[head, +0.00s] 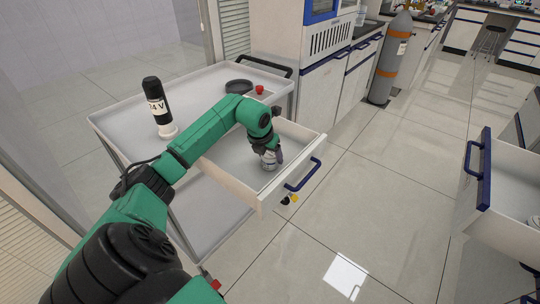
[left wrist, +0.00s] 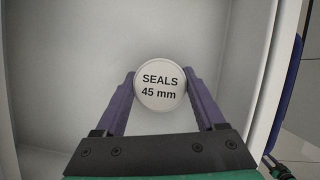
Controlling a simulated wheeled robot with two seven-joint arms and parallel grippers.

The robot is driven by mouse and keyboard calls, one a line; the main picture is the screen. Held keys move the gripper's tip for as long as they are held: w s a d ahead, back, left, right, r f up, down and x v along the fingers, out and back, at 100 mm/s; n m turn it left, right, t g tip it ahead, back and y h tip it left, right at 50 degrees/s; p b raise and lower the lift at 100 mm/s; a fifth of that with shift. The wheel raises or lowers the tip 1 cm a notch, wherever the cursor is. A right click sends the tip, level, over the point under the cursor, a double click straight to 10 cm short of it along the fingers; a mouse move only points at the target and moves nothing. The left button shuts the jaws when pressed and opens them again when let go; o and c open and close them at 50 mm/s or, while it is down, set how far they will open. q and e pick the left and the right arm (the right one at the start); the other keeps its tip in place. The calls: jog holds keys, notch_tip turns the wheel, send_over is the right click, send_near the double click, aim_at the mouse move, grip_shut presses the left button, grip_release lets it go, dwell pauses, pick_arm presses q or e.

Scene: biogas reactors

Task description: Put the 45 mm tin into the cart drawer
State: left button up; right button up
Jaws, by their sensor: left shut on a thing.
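The 45 mm tin (left wrist: 160,72) is round with a pale lid reading "SEALS 45 mm" in the left wrist view. It also shows in the head view (head: 268,160), low inside the open cart drawer (head: 234,187). My left gripper (left wrist: 161,86) is shut on the tin, one purple finger on each side. In the head view the left gripper (head: 273,158) reaches down into the drawer. I cannot tell whether the tin touches the drawer floor (left wrist: 60,70). My right gripper is not in view.
The cart top (head: 205,90) holds a black and white bottle marked "24 V" (head: 157,105), a dark round dish (head: 239,86) and a small red thing (head: 260,89). Another open drawer (head: 505,205) stands at the right. A grey gas cylinder (head: 391,60) stands behind. The floor between is clear.

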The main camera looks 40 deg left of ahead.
pick_arm(q)
jog(key=o, duration=1.4)
jog(key=shift+c, duration=0.2)
jog(key=shift+r, duration=0.15)
jog(key=v, duration=1.1)
jog(key=shift+s+r, duration=0.2)
jog(key=shift+r, duration=0.15)
jog(key=shift+d+f, duration=0.1)
